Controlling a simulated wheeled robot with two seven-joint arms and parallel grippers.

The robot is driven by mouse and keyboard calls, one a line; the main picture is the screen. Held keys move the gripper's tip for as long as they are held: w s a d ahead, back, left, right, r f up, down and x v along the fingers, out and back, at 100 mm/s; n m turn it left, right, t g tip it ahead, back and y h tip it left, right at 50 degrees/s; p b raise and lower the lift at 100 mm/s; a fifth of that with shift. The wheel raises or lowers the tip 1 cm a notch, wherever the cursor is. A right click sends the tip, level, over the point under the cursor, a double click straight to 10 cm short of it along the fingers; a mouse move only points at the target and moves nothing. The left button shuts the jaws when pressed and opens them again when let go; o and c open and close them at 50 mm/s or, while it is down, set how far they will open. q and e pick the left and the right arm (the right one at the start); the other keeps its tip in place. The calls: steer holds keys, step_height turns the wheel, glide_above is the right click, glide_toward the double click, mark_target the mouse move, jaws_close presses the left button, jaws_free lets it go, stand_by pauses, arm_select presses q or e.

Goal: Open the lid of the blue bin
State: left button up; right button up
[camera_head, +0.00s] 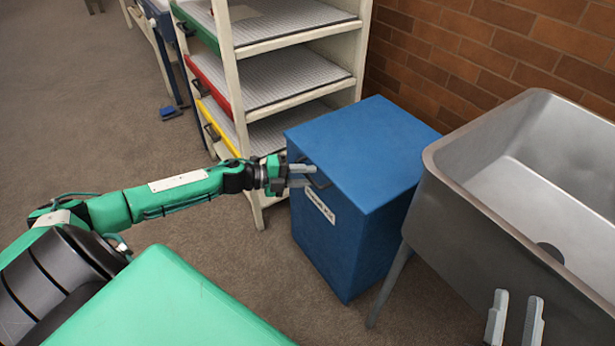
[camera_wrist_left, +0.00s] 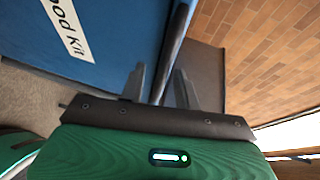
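The blue bin (camera_head: 335,245) stands on the floor between a shelf rack and a metal sink, its flat blue lid (camera_head: 365,145) down. A dark handle (camera_head: 321,181) is on the front near the lid's edge. The bin's blue front with a white label also shows in the left wrist view (camera_wrist_left: 110,25). My left gripper (camera_head: 308,176) is at the handle. In the left wrist view its two fingers (camera_wrist_left: 163,88) are apart, with the dark handle bar (camera_wrist_left: 172,52) running between them; contact cannot be told. My right gripper (camera_head: 514,322) is open and empty in front of the sink.
The metal sink (camera_head: 470,200) stands close to the bin's right side, with a leg near its front corner. The shelf rack (camera_head: 238,90) is behind my left gripper. A brick wall (camera_head: 480,50) closes off the back. Carpet floor (camera_head: 110,120) is clear at left.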

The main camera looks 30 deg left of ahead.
arm_select(q)
steer(key=shift+w+d, duration=0.3)
steer(key=shift+d, duration=0.05)
arm_select(e)
steer(key=shift+d+r, duration=0.1)
steer(key=shift+r, duration=0.2)
steer(key=shift+s, duration=0.1)
arm_select(q)
jaws_close()
steer(key=shift+f, duration=0.1)
